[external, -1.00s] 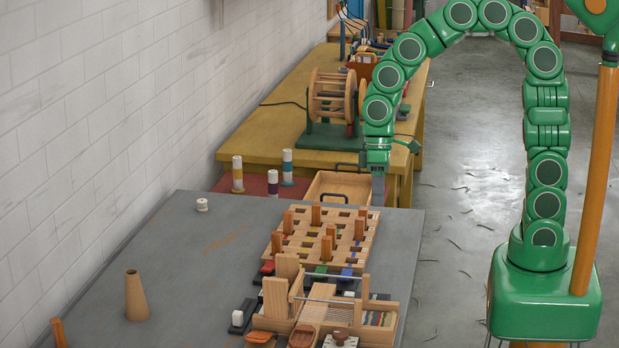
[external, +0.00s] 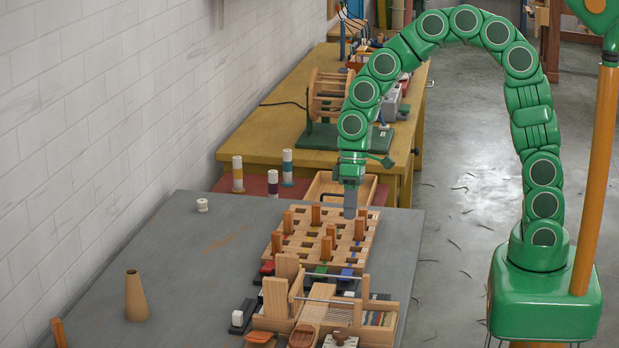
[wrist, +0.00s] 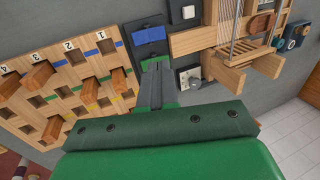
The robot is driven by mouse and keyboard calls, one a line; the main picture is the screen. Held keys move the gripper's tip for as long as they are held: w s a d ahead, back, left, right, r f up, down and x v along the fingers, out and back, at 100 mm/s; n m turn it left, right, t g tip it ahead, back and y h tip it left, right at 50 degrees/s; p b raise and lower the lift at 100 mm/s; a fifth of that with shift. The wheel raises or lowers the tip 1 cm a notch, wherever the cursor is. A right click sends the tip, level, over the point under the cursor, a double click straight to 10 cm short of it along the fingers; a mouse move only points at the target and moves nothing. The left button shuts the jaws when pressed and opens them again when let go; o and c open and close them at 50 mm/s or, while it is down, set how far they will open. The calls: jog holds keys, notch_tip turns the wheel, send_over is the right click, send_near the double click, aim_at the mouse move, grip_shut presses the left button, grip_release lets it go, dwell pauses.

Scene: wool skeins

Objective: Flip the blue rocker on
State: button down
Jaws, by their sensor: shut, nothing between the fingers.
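The blue rocker (wrist: 150,35) sits on a dark base in the wrist view, just past my fingertips and apart from them. In the external view the blue rocker (external: 347,272) shows small at the front edge of the wooden peg board. My gripper (external: 350,215) points down over the right side of that board, its fingers together with nothing between them. In the wrist view my gripper (wrist: 157,68) partly covers a green rocker (wrist: 156,60) beside the blue one. I cannot tell which way the blue rocker is tilted.
The wooden peg board (external: 300,258) has several upright pegs and numbered rows. A wooden loom-like frame (external: 375,333) stands in front of the rockers. A wooden tray (external: 338,182) lies behind the board. The left of the grey table (external: 190,270) is mostly free around a cone (external: 136,297).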

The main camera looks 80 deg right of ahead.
aim_at(346, 275)
jog(key=x, duration=1.4)
jog(key=shift+a+f, duration=0.1)
jog(key=shift+a+f+h, duration=0.1)
jog(key=shift+f+h, duration=0.05)
jog(key=shift+h, duration=0.25)
jog(key=shift+d, duration=0.25)
jog(key=shift+d+r, duration=0.2)
jog(key=shift+d, duration=0.35)
jog(key=shift+r, duration=0.15)
